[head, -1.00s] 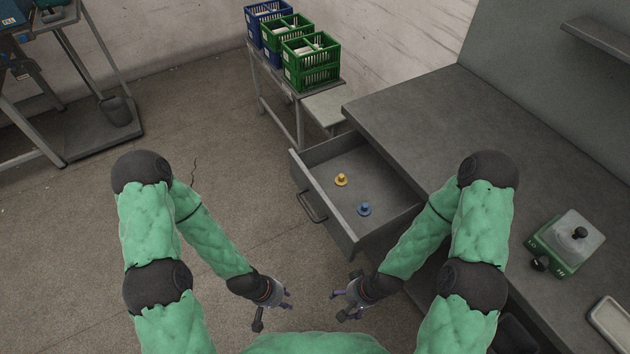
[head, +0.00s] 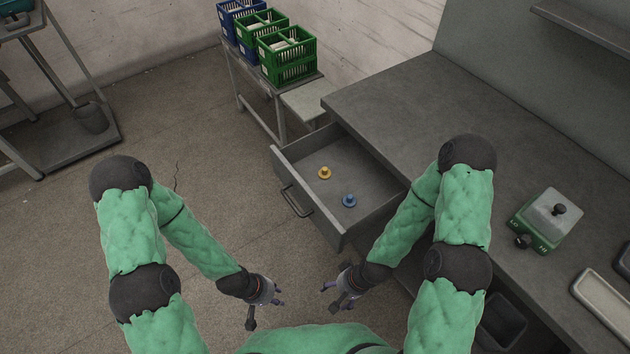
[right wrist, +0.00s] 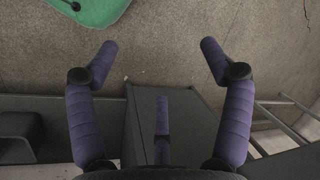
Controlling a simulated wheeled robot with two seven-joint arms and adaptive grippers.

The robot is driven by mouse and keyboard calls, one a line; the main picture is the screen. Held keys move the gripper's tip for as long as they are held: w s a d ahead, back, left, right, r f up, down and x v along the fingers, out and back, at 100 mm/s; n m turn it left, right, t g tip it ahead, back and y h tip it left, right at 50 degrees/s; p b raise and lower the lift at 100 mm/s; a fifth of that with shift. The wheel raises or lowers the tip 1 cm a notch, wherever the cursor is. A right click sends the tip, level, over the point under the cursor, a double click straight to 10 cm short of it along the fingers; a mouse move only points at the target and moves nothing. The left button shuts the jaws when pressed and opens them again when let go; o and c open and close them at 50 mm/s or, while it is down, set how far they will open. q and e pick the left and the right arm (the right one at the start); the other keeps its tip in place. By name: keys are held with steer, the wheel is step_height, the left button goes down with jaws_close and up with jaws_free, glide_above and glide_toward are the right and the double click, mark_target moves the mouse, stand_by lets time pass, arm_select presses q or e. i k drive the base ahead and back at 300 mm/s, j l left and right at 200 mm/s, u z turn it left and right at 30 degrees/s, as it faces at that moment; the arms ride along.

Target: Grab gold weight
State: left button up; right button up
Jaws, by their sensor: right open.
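The gold weight (head: 324,173) is a small knobbed disc on the floor of the open grey drawer (head: 322,216). A similar blue weight (head: 348,201) sits nearer to me in the same drawer, apart from it. My right gripper (head: 332,296) is below and in front of the drawer, away from both weights. In the right wrist view its purple fingers (right wrist: 160,65) are spread with nothing between them. My left gripper (head: 279,294) is to the left at a similar height, clear of the drawer; its fingers are too small to judge.
The grey workbench (head: 400,100) carries a green and white device (head: 545,220) and a pale tray (head: 603,300). A stand with green crates (head: 288,62) and blue crates is behind the drawer. The floor (head: 215,200) left of the drawer is open.

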mark_target(324, 173)
steer(key=l+u, duration=0.5)
steer(key=k+l+u, duration=0.1)
steer(key=l+u, duration=0.15)
steer(key=u, duration=0.2)
steer(key=k+l+u, duration=0.1)
steer(key=l+u, duration=0.25)
steer(key=u, duration=0.15)
